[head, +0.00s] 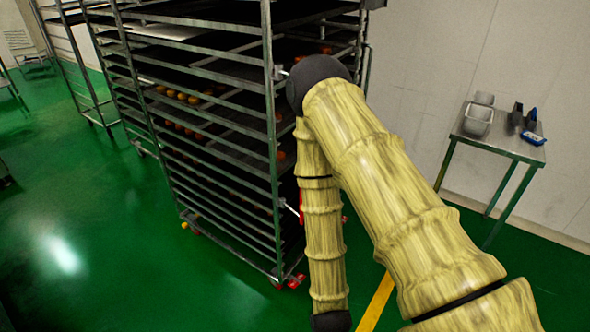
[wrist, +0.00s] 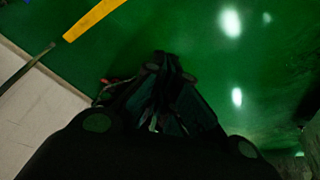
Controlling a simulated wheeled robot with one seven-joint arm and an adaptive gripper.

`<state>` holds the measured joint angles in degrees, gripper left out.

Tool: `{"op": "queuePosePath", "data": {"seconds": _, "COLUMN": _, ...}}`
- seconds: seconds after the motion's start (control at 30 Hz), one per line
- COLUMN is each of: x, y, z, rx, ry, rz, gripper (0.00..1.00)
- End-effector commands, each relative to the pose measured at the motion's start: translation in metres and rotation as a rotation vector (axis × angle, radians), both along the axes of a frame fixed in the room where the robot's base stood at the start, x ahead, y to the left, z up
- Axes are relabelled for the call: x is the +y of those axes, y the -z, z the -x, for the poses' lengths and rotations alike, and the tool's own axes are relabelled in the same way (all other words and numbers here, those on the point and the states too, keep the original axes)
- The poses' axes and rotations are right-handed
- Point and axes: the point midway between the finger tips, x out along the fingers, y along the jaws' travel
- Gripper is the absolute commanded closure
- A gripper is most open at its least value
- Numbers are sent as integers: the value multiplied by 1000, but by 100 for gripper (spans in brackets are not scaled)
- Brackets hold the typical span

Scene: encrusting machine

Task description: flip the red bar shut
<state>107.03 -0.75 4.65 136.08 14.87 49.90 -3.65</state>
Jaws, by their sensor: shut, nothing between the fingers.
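A tall metal tray rack (head: 270,100) stands left of my arm in the head view. A small red piece (head: 301,208), possibly the red bar, shows at the rack's right side, mostly hidden behind my arm. In the wrist view a small reddish piece (wrist: 117,80) shows just left of my gripper; I cannot tell if it is the same part. My gripper (wrist: 162,58) is dark, its fingers together and empty, pointing over the green floor. The head view does not show the gripper clearly. Whether the bar is touched cannot be seen.
The rack holds dark trays with several orange-brown round items (head: 178,96) and has red casters (head: 290,281). A small steel table (head: 500,142) with containers stands at the right wall. Green floor (head: 100,260) is clear at left. A yellow line (head: 377,303) crosses the floor.

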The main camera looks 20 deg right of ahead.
Motion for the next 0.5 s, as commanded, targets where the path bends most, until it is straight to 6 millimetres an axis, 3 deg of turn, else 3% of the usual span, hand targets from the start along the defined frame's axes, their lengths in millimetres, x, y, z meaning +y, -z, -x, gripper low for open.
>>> {"op": "queuePosePath", "data": {"seconds": 0.03, "x": 6, "y": -3, "z": -41, "rx": -100, "ry": 20, "rz": 29, "gripper": 100}}
{"op": "queuePosePath", "data": {"seconds": 0.2, "x": 21, "y": -56, "z": -151, "rx": -406, "ry": 123, "rz": 145, "gripper": 100}}
{"op": "queuePosePath", "data": {"seconds": 0.33, "x": 34, "y": -112, "z": -212, "rx": -616, "ry": 220, "rz": 238, "gripper": 100}}
{"op": "queuePosePath", "data": {"seconds": 0.5, "x": 53, "y": -195, "z": -257, "rx": -848, "ry": 374, "rz": 365, "gripper": 100}}
